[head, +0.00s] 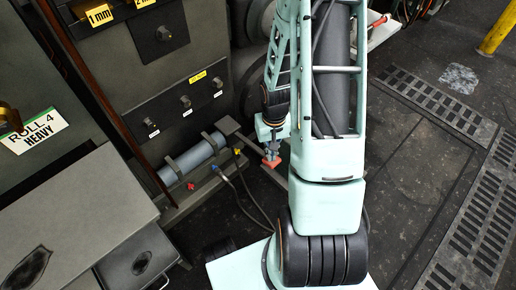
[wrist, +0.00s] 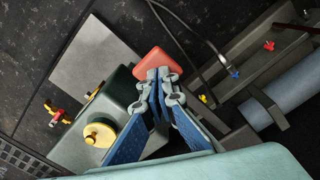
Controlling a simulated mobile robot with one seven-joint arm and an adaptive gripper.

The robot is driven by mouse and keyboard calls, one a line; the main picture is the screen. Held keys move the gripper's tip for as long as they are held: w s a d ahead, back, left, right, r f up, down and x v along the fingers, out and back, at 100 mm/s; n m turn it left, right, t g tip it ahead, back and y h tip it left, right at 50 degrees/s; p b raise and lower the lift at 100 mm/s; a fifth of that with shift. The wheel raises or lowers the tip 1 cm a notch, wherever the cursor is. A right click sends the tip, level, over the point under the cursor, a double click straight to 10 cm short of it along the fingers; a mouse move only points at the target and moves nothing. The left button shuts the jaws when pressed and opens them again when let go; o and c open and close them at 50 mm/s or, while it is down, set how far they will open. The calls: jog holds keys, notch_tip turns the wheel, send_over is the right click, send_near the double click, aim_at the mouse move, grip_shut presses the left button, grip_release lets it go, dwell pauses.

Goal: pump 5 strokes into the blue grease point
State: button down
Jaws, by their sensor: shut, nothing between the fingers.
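The blue grease point (wrist: 235,74) is small and sits on the grey rail in the wrist view, with a dark hose reaching it. In the head view it shows faintly at the hose end (head: 215,168). A red block (wrist: 153,61) lies just beyond my fingertips; whether they touch it is unclear. It also shows in the head view (head: 272,161), right of the rail. My gripper (wrist: 160,78) has its blue-padded fingers together and holds nothing. A dark green housing (wrist: 122,100) with a yellow knob (wrist: 99,133) is beside the fingers, partly hidden by them.
A red point (wrist: 269,46) and a yellow point (wrist: 203,100) share the rail area. A grey-blue cylinder (head: 195,158) lies behind it. A dark machine panel with knobs (head: 185,101) rises above. Loose hoses (head: 245,200) cross the floor. Open floor (head: 400,190) is right of my arm.

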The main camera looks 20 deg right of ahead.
jog(key=shift+f+b, duration=1.95)
jog(key=shift+f, duration=0.75)
jog(key=shift+r, duration=0.15)
notch_tip(320, 180, up, 8)
jog(key=p, duration=0.7)
jog(key=shift+r, duration=0.2)
jog(key=shift+f, duration=0.1)
